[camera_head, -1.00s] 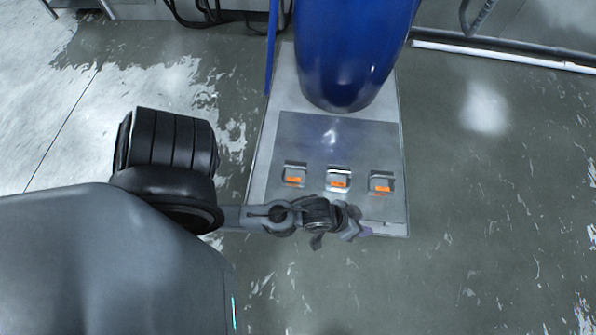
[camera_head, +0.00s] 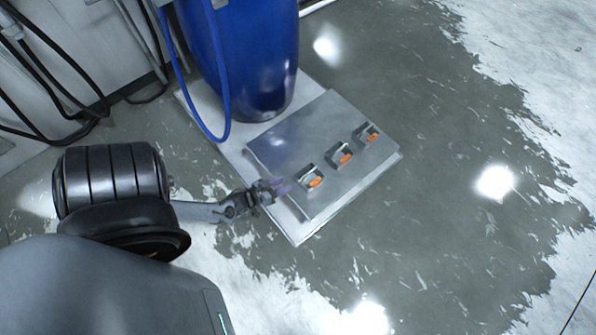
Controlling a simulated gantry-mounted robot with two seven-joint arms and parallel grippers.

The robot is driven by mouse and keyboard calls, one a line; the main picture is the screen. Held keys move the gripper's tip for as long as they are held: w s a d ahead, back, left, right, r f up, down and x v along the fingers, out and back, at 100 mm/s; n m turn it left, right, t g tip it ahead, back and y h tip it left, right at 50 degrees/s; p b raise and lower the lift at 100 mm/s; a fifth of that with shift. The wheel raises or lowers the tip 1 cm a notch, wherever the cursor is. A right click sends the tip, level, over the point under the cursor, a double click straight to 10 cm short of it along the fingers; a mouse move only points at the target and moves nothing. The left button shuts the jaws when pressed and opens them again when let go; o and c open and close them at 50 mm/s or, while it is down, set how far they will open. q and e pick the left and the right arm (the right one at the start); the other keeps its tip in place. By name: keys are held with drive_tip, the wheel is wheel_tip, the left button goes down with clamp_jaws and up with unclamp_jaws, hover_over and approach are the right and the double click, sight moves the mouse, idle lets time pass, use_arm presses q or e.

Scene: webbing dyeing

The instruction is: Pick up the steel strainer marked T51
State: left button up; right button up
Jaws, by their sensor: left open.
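Three small steel pieces with orange labels stand in a row on a grey metal plate (camera_head: 278,148): a left one (camera_head: 305,173), a middle one (camera_head: 335,153) and a right one (camera_head: 362,131). They look alike, and the label text is too small to read, so I cannot tell which is T51. My left gripper (camera_head: 283,189) is open and empty at the plate's left front edge, just left of the left piece and apart from it. My right gripper is not in view.
A large blue drum (camera_head: 245,60) stands on the platform behind the plate. A blue hose (camera_head: 217,90) hangs at its left. Black cables (camera_head: 60,110) run along the machine at the upper left. The wet floor (camera_head: 440,150) right of the platform is clear.

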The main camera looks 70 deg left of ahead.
use_arm(q)
drive_tip(key=b, duration=0.1)
approach(309, 172)
drive_tip(key=w, duration=0.3)
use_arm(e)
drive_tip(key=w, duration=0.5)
use_arm(q)
drive_tip(key=b+x, duration=0.1)
drive_tip(key=x, duration=0.1)
drive_tip(key=f+b+x, duration=0.1)
drive_tip(key=b+x, duration=0.3)
drive_tip(key=shift+s+a+f, duration=0.1)
drive_tip(key=shift+s+f, duration=0.05)
drive_tip(key=shift+s, duration=0.15)
drive_tip(key=shift+w+a+f+b, duration=0.2)
drive_tip(key=shift+w+a+b, duration=0.05)
drive_tip(key=shift+w+b, duration=0.3)
drive_tip(key=shift+w, duration=0.2)
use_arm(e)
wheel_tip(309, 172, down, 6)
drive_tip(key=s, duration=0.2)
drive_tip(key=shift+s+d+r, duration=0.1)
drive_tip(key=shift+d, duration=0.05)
use_arm(q)
clamp_jaws()
